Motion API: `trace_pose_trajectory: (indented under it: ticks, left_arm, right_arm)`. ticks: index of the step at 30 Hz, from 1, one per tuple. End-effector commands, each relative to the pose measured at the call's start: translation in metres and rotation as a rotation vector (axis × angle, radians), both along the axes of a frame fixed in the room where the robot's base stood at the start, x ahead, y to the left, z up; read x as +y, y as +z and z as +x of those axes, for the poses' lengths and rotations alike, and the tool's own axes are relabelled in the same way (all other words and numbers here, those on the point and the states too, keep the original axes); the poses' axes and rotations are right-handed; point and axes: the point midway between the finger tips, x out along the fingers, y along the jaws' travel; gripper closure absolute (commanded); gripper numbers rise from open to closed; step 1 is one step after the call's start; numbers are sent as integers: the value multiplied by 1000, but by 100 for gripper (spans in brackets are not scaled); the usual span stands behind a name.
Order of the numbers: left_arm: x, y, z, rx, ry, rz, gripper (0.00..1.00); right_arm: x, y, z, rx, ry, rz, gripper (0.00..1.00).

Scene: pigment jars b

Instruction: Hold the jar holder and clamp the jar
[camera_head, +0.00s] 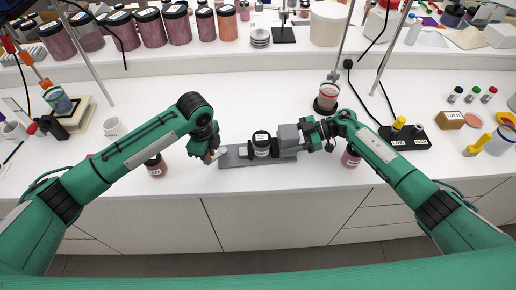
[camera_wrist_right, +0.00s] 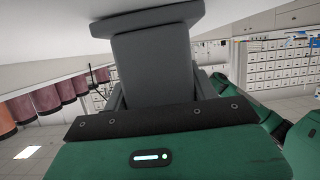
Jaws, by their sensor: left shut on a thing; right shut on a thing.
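The grey jar holder (camera_head: 232,158) lies flat near the front edge of the white bench. A dark-lidded jar (camera_head: 261,142) with a white label stands upright on it. A grey block (camera_head: 289,135) of the holder is close to the jar's right side; I cannot tell if they touch. My left gripper (camera_head: 213,156) is shut at the holder's left end; its fingertips are small and partly hidden. My right gripper (camera_head: 309,134) is shut on the grey block from the right. In the right wrist view the grey block (camera_wrist_right: 155,65) fills the middle and hides the jar.
A red-filled jar (camera_head: 156,167) stands left of the holder, and another (camera_head: 350,158) is partly behind my right arm. A jar on a stand (camera_head: 327,97) is behind. A black switch box (camera_head: 405,138) is at right. Several pigment jars line the back shelf.

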Motion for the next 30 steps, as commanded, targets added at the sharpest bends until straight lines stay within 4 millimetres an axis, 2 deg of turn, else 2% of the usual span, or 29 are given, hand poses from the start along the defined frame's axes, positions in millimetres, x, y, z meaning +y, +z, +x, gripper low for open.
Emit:
trace_pose_trajectory:
  ticks: [1, 2, 5, 13, 17, 20, 30]
  left_arm:
    - [-1, -1, -1, 2, -2, -2, 100]
    - [-1, -1, -1, 2, -2, -2, 77]
    - [-1, -1, -1, 1, -2, -2, 57]
    - [0, 0, 0, -1, 0, -1, 57]
    - [0, 8, 1, -3, 0, -2, 57]
    - [0, 24, 1, -5, 0, -1, 57]
    - [1, 94, -3, -5, -1, -2, 57]
  right_arm:
    - [-2, -3, 1, -2, -7, -6, 76]
    - [-2, -3, 1, -2, -7, -6, 76]
    - [-2, -3, 1, -3, -7, -6, 76]
    - [-2, -2, 1, -3, -4, -5, 76]
    - [-1, -2, 1, -3, -2, -5, 76]
    - [-1, -2, 0, -3, -2, -5, 76]
    - [-1, -2, 0, -2, 0, -4, 76]
